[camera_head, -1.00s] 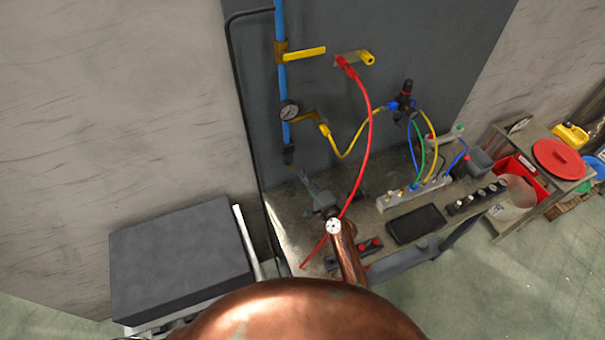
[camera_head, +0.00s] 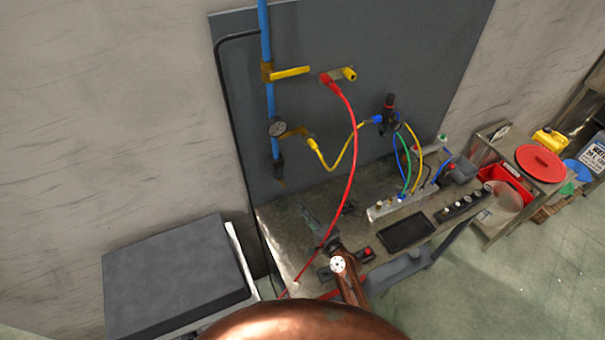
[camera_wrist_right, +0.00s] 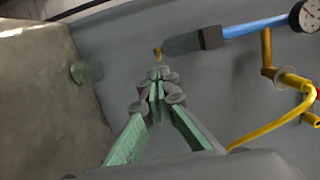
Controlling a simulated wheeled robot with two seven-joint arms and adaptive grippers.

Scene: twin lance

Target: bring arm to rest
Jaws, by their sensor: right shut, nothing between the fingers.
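My right arm (camera_head: 350,287), copper-coloured, reaches up from the bottom centre of the head view. My right gripper (camera_head: 318,232) is small and partly hidden by the wrist there, over the left part of the workbench (camera_head: 280,225). In the right wrist view the fingers of my right gripper (camera_wrist_right: 157,78) are together, with greenish inner faces and nothing between them. Beyond the tips, apart from them in the picture, is the dark lower end (camera_wrist_right: 193,42) of the blue pipe (camera_wrist_right: 255,27). My left gripper is not in view.
A red hose (camera_head: 354,150) curves from the wall panel down behind my right wrist. A gauge (camera_head: 277,128), yellow hose (camera_head: 341,164), manifold (camera_head: 400,203) and black tray (camera_head: 406,232) are nearby. A dark grey box (camera_head: 175,275) stands left. Open floor lies at right.

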